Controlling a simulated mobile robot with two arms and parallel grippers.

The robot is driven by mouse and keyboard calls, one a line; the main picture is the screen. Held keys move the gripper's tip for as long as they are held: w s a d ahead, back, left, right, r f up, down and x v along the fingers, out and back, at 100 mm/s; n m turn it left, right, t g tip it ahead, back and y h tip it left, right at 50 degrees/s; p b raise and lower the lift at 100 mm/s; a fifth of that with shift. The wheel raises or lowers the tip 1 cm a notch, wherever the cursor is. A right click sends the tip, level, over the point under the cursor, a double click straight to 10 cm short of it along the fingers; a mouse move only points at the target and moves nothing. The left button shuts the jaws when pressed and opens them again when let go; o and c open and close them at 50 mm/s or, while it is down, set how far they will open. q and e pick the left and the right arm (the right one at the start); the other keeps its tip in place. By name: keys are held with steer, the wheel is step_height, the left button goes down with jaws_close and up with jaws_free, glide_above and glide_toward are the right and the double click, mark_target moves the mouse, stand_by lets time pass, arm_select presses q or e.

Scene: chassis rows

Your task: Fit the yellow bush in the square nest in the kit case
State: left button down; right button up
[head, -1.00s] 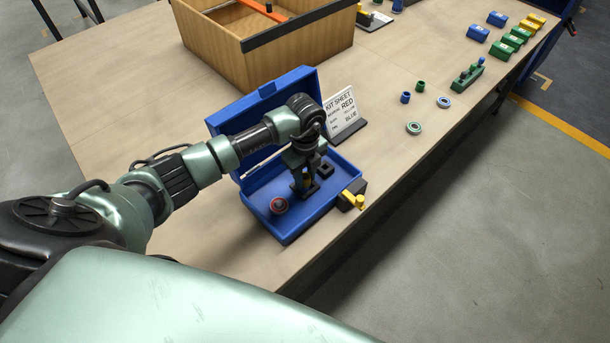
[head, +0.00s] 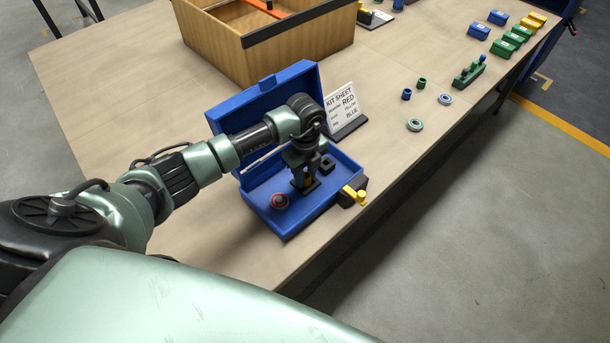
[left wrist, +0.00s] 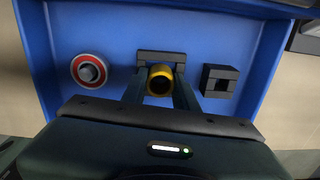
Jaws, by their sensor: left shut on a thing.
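The blue kit case (head: 285,229) stands open near the table's front edge, its lid up at the back. My left gripper (head: 303,187) points down inside it. In the left wrist view the gripper (left wrist: 160,88) is shut on the yellow bush (left wrist: 160,82), a short ring with a dark bore. A dark square-edged block (left wrist: 160,57) shows just beyond the bush; whether the bush sits in it I cannot tell. A second dark block with an opening (left wrist: 218,81) is to the right, empty-looking. A red ring on a round post (left wrist: 88,69) is to the left. My right gripper is not in view.
A wooden box (head: 215,45) is at the back. Loose rings and bushes, such as a green ring (head: 415,125), lie to the right.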

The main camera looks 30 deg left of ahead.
arm_select(q)
steer(key=shift+s+d+f, duration=0.1)
steer(key=shift+s+f, duration=0.3)
steer(key=shift+f, duration=0.15)
steer(key=c, duration=1.1)
jaws_free()
steer(key=shift+o, duration=0.4)
steer(key=shift+w+f, duration=0.15)
steer(key=r, duration=0.6)
steer(key=w+r+b, duration=0.1)
steer(key=r, duration=0.2)
steer(key=shift+r, duration=0.1)
steer(key=shift+d, duration=0.1)
